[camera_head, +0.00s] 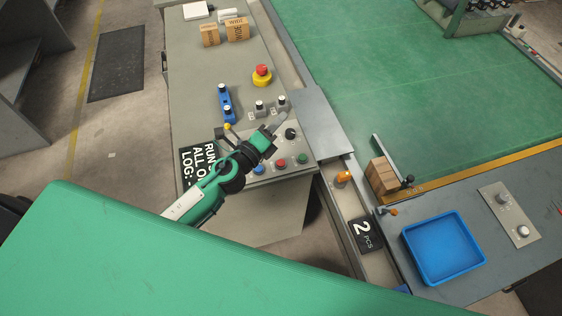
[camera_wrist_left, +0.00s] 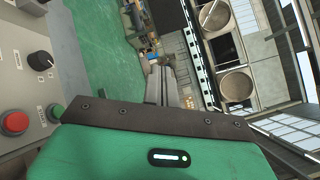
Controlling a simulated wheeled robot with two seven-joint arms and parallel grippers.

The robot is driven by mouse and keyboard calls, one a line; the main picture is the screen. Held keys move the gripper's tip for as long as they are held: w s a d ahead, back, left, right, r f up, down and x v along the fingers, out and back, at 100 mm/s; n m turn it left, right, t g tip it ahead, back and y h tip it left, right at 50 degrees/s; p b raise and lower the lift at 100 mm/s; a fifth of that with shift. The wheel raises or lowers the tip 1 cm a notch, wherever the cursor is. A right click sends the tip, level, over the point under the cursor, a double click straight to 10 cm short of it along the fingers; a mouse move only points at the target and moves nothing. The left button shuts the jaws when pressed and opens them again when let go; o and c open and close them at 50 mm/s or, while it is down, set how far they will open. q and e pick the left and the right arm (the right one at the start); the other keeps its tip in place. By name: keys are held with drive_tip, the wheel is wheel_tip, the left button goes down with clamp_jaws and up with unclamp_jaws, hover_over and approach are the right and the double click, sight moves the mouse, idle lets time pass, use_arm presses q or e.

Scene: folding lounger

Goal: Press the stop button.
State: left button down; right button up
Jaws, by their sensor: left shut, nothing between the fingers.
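A small panel on the grey console carries a red button (camera_head: 281,163) between a blue button (camera_head: 258,169) and a green button (camera_head: 302,159). A red mushroom button on a yellow base (camera_head: 262,75) stands farther back on the console. No label reading stop is legible. My left gripper (camera_head: 281,121) is shut and empty over the panel's back part, beyond the red panel button and beside a black knob (camera_head: 291,134). My right gripper is not in view.
A blue switch box (camera_head: 227,104) and small grey switch units (camera_head: 270,107) stand behind the gripper. A black sign (camera_head: 198,165) is left of the panel. Cardboard boxes (camera_head: 236,29) sit at the console's back. A blue tray (camera_head: 443,248) is at the right.

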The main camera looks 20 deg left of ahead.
use_arm(q)
drive_tip(key=d+m+g+h, duration=0.5)
drive_tip(key=d+m+h, duration=0.1)
drive_tip(key=m, duration=0.7)
drive_tip(key=m+g+y, duration=0.6)
drive_tip(key=m+g, duration=0.1)
drive_tip(key=m, duration=0.8)
hover_over(277, 163)
wheel_tip(277, 163, down, 8)
drive_tip(key=shift+s+d+f, duration=0.1)
drive_tip(key=shift+f, duration=0.1)
wheel_tip(277, 163, down, 7)
drive_tip(key=b, duration=0.4)
drive_tip(key=shift+f+b, duration=0.7)
drive_tip(key=shift+f, duration=0.1)
